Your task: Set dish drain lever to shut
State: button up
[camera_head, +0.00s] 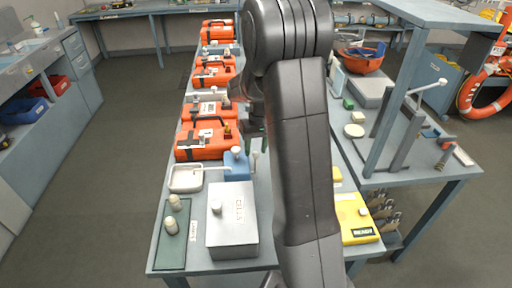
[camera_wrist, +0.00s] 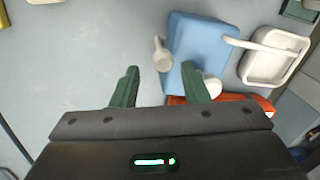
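A blue box (camera_head: 238,167) stands on the bench, joined by a thin white tube to a shallow white dish (camera_head: 186,179) on its left. In the wrist view the blue box (camera_wrist: 197,45) and the dish (camera_wrist: 276,57) also show. A white lever (camera_wrist: 161,52) with a rounded end sits at the box's side; it also shows in the head view (camera_head: 254,160). A white knob (camera_wrist: 212,88) shows by my right finger. I cannot tell the lever's setting. My gripper (camera_wrist: 160,86) is open and empty, its green fingers apart, below the lever in the picture.
Orange cases (camera_head: 203,140) line the bench behind the blue box. A yellow box (camera_head: 354,219) is at right. My arm hides the bench's middle.

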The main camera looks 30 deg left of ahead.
notch_tip(320, 180, up, 14)
jog(key=w+d+b, duration=0.1)
jog(key=shift+f, duration=0.15)
dwell(0.3)
dwell(0.3)
notch_tip(320, 180, down, 14)
jog(key=s+a+p, duration=0.1)
dwell(0.5)
jog(key=shift+s, duration=0.1)
